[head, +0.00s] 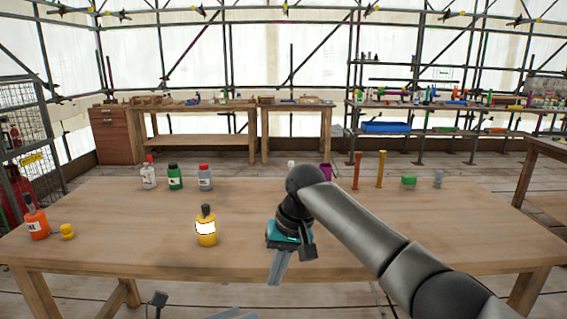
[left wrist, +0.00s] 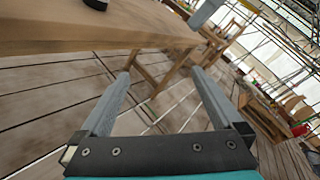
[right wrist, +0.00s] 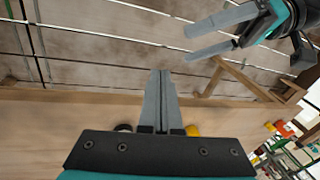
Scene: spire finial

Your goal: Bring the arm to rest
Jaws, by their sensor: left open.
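My right gripper (head: 279,268) points down over the near middle of the wooden table (head: 130,240). In the right wrist view its fingers (right wrist: 161,100) are together with nothing visible between them. My left gripper shows only as grey parts (head: 235,314) at the bottom edge of the head view, below the table's front edge. The right wrist view shows its two fingers (right wrist: 220,33) apart. In the left wrist view the spread fingers (left wrist: 160,85) hold nothing, with floor beyond them.
A yellow bottle (head: 206,230) stands left of my right gripper. An orange bottle (head: 37,222) and yellow piece (head: 67,232) are at left. Several bottles, including a green one (head: 175,177), stand farther back. Orange (head: 357,171) and yellow posts (head: 380,170) and a green piece (head: 409,181) stand right.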

